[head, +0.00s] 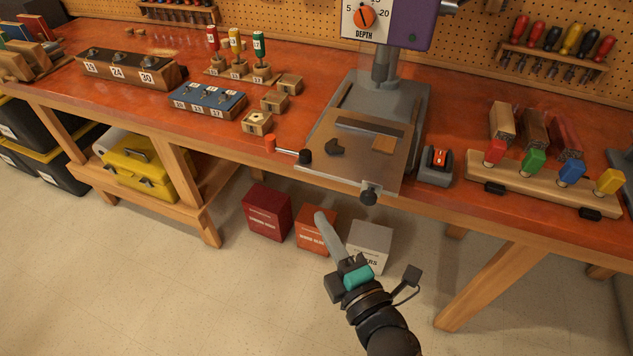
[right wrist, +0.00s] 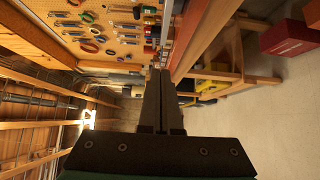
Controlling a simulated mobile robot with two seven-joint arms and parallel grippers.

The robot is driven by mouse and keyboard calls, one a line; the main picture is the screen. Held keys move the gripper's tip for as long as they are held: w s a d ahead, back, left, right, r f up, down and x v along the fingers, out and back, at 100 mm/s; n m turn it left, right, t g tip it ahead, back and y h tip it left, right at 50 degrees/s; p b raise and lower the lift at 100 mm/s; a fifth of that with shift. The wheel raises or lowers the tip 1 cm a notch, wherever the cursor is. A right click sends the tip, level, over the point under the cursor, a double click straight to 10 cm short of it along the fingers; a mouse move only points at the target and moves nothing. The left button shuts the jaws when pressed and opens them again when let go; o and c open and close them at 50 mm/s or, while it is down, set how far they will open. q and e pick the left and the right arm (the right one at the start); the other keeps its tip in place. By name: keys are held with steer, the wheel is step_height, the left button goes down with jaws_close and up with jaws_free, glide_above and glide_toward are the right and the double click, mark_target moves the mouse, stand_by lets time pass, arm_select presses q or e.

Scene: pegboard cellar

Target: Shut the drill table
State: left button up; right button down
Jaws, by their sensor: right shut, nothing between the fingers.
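My right gripper (head: 321,218) is in front of the bench, below and left of the black knob and apart from the table. Its fingers also show in the right wrist view (right wrist: 161,100), shut together with nothing between them. My left gripper is not in view.
A lever with an orange knob (head: 270,143) sticks out left of the table. A grey holder with an orange item (head: 437,163) stands close on its right. Red (head: 267,212), orange (head: 316,230) and grey (head: 370,243) boxes sit on the floor under the bench.

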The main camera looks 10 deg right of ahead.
mark_target(342, 140)
steer(key=w, duration=0.9)
steer(key=shift+d+p, duration=0.2)
steer(key=shift+p, duration=0.1)
steer(key=shift+w+d, duration=0.3)
steer(key=shift+w, duration=0.1)
steer(key=shift+w+d, duration=0.25)
steer(key=shift+w, duration=0.15)
steer(key=w+d, duration=0.2)
steer(key=w, duration=0.1)
steer(key=w+d, duration=0.2)
steer(key=w, duration=0.1)
steer(key=w+d+b, duration=0.1)
steer(key=w+d, duration=0.2)
steer(key=w, duration=0.1)
steer(key=shift+w, duration=0.1)
steer(key=shift+w+d+r, duration=0.1)
steer(key=shift+d+r, duration=0.05)
steer(key=shift+d, duration=0.05)
